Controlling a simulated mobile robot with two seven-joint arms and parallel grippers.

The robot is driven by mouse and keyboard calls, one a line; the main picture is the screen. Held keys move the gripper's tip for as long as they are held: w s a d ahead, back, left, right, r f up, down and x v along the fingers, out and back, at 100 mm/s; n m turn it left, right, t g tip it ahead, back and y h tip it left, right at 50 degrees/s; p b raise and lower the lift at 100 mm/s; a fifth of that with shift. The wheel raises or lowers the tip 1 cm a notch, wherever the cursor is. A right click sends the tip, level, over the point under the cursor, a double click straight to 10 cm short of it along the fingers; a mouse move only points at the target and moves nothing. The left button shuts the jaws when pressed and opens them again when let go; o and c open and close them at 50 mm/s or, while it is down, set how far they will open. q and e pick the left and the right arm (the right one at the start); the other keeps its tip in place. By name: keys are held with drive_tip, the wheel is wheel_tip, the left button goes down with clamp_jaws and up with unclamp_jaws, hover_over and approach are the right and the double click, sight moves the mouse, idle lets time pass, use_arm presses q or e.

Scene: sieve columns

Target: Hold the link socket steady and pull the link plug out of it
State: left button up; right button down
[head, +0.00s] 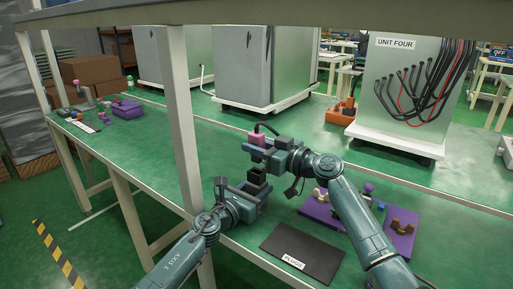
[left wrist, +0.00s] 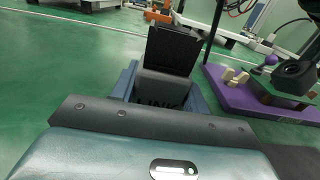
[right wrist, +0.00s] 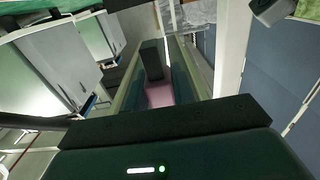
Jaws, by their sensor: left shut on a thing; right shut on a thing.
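The link socket is a dark block (head: 257,176) in my left gripper (head: 250,188), low and left of centre in the head view. In the left wrist view the socket (left wrist: 165,88) shows the letters LINK, with a black upright part above, between the fingers. The plug's pink face (right wrist: 160,95) shows between the fingers in the right wrist view.
A black mat labelled PLUGS (head: 290,261) lies on the green bench (head: 160,145) below the grippers. A purple fixture (head: 402,241) with tan cradles is to the right. A pale post (head: 180,105) stands left of the grippers. UNIT FOUR cabinet (head: 385,85) stands behind.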

use_arm(q)
drive_tip(key=o, duration=1.1)
